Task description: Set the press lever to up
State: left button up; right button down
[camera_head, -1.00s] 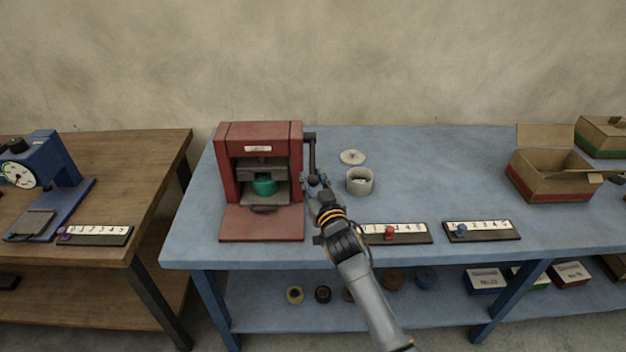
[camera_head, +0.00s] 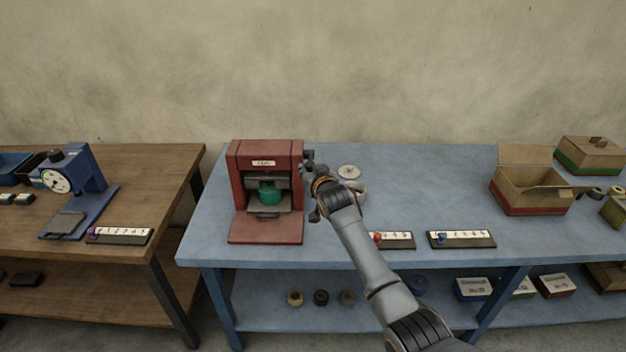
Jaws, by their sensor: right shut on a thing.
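The red press (camera_head: 266,150) stands on the blue table (camera_head: 420,180), with a green round piece (camera_head: 270,194) inside its opening. Its lever is on the right side and is mostly hidden behind my right gripper, so I cannot tell its exact angle. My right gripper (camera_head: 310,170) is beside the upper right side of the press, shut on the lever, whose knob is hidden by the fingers. My left gripper is not in view.
A white lid (camera_head: 349,172) and a partly hidden pale cup (camera_head: 358,191) are right of my gripper. Number strips with a red knob (camera_head: 377,238) and a blue knob (camera_head: 441,238) lie at the front. An open cardboard box (camera_head: 530,190) stands at the right.

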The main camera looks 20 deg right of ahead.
jog(key=r, duration=0.1)
jog(key=w+r, duration=0.1)
jog(key=r, duration=0.2)
jog(key=shift+w+d+r, duration=0.1)
jog(key=shift+w+d, duration=0.15)
jog(key=shift+w, duration=0.05)
jog(key=shift+w+r+p, duration=0.25)
jog(key=shift+p, duration=0.05)
jog(key=shift+w+d+r, duration=0.15)
jog(key=shift+w+r, duration=0.2)
jog(key=shift+r, duration=0.05)
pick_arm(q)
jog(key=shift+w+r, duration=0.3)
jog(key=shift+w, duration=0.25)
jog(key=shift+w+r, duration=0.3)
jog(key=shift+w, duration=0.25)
pick_arm(e)
jog(key=shift+w+r, duration=0.25)
jog(key=shift+w, duration=0.05)
jog(key=c, duration=1)
grip_release()
jog(key=shift+f, duration=0.1)
jog(key=shift+c, duration=0.2)
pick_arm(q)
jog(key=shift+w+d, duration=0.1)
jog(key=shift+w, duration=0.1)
pick_arm(e)
jog(key=shift+f, duration=0.1)
jog(key=shift+s, duration=0.1)
